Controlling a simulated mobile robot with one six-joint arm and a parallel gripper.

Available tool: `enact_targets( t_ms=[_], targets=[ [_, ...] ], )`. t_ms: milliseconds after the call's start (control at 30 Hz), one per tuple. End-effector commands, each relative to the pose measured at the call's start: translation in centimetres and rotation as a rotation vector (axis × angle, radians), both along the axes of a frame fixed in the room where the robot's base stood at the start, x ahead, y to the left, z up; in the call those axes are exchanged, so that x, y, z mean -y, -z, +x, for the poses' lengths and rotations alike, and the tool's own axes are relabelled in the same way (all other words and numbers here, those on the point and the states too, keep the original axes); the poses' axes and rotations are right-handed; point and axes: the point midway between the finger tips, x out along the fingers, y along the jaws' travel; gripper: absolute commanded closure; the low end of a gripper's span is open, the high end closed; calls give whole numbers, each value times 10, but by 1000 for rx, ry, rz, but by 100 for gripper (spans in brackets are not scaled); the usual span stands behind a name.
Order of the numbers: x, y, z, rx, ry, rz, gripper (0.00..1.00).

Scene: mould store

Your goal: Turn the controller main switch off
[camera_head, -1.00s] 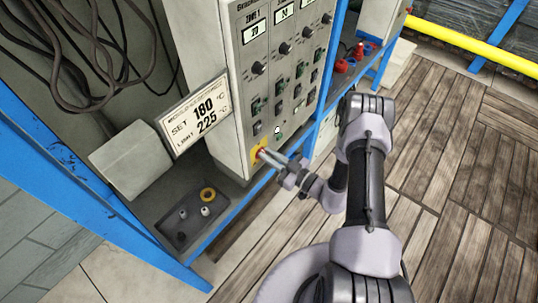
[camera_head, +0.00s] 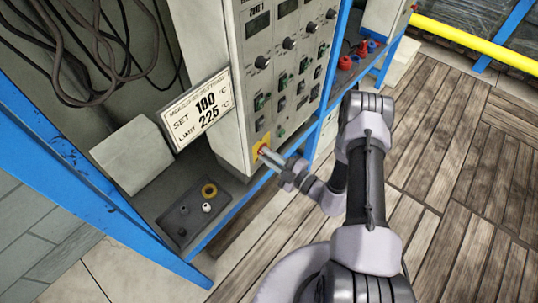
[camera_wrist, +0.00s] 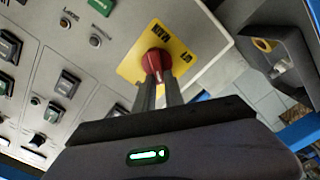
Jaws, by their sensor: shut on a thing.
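The controller (camera_head: 232,140) is a tall pale grey cabinet with rows of knobs and rocker switches. Its main switch is a red rotary knob (camera_wrist: 155,62) on a yellow plate (camera_wrist: 186,55) low on the front; the plate also shows in the head view (camera_head: 257,150). My gripper (camera_wrist: 160,84) is shut on the red knob, with one finger on each side, and it also shows at the panel in the head view (camera_head: 268,154). The fingers partly hide the knob. The display windows (camera_head: 258,25) at the panel top are dark.
A sign reading SET and LIMIT 225 °C (camera_head: 199,110) stands left of the controller. A dark tray (camera_head: 182,228) with small parts sits on the shelf below. Blue frame posts (camera_head: 90,190) border the bay. Plank floor (camera_head: 450,190) lies open to the right.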

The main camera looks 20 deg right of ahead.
Motion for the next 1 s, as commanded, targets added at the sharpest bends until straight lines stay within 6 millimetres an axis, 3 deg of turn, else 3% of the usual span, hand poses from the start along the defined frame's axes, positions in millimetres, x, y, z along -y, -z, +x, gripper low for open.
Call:
enact_targets(
  t_ms=[500, 1000],
  targets=[
    [-3, 9, -2, 258, 0, -357, 100],
    [-3, 12, -3, 372, 0, -514, 100]
  ],
)
